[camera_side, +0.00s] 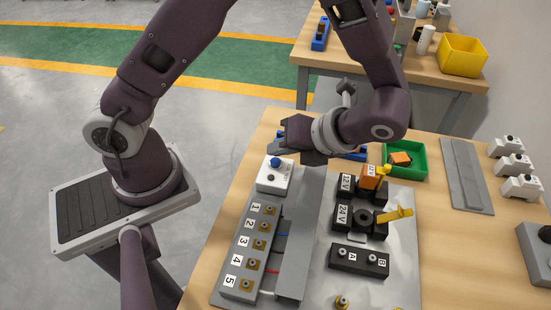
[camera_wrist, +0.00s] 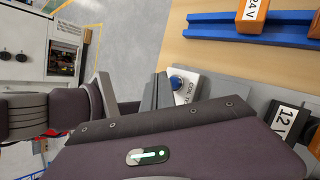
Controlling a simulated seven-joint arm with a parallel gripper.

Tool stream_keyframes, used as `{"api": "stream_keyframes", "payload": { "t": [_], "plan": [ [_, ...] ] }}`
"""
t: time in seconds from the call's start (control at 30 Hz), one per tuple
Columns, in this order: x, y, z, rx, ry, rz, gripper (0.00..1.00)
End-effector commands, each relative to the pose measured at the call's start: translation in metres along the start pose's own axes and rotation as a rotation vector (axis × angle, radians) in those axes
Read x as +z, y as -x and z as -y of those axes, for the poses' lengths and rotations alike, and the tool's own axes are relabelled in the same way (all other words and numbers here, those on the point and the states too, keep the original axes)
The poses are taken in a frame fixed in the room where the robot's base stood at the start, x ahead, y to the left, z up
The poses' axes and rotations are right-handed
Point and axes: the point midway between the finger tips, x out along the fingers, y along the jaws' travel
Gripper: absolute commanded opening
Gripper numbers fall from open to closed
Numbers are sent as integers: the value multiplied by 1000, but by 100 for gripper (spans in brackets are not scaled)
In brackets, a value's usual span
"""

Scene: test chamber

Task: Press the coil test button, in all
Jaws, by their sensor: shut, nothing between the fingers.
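The coil test box (camera_side: 272,182) is a small white block with a blue push button (camera_side: 274,162) and a dark round spot on its face. In the wrist view, the blue button (camera_wrist: 176,82) and the box's lettering (camera_wrist: 190,92) show beside my fingers. My gripper (camera_side: 276,149) is shut and empty, just above and behind the button in the side view. Its fingers (camera_wrist: 155,93) also show in the wrist view, close to the button. Whether they touch it I cannot tell.
A grey numbered terminal strip (camera_side: 248,250) and a grey channel (camera_side: 296,245) stand in front of the box. A blue rail (camera_side: 350,155) and green tray (camera_side: 417,169) lie behind.

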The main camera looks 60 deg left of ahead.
Motion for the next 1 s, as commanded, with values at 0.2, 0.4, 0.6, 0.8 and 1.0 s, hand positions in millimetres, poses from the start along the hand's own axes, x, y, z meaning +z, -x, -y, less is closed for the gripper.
{"api": "stream_keyframes", "payload": {
  "t": [0.2, 0.4, 0.6, 0.8, 1.0],
  "plan": [
    [-4, -5, 4, 1, 0, -1, 0],
    [-4, -5, 4, 0, 0, 0, 0],
    [-4, -6, 4, 0, 0, 0, 0],
    [-6, -8, 5, 1, 0, 0, 0],
    [-7, -9, 7, 1, 0, 0, 0]
  ]
}}
